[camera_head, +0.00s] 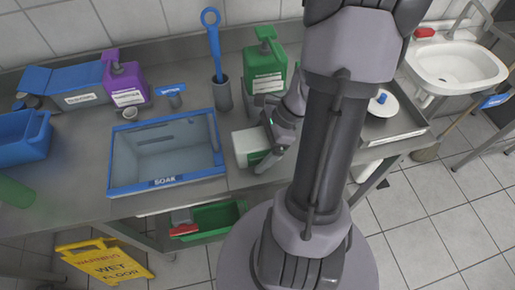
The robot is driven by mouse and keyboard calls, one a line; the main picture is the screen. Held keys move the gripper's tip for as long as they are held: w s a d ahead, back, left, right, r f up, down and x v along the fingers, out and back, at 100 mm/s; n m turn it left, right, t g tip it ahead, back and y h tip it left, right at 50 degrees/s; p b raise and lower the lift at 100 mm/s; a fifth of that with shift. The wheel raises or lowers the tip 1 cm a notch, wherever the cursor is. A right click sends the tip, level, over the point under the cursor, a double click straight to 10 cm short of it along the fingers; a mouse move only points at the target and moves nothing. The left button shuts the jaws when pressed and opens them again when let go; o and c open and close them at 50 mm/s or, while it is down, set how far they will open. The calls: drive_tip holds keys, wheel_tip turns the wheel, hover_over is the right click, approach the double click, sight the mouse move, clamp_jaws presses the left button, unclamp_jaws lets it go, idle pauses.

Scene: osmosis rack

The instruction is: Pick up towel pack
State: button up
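The towel pack, which appears to be the white and green box (247,143), is on the metal counter just right of the soak bin. My gripper (267,142) is at the right side of this pack, with its dark fingers against or very close to it. The gripper and arm hide the pack's right end. I cannot tell whether the fingers are closed on the pack or whether it is lifted.
A grey bin with a blue rim marked SOAK (112,160) stands left of the pack. A green jug (265,75) stands behind it. A blue brush (213,45) stands in a grey holder (222,95). A purple jug (124,80) is at the back left. A white sink (455,65) is at right.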

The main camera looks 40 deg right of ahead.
drive_tip(key=shift+r, duration=0.1)
drive_tip(key=c, duration=1.6)
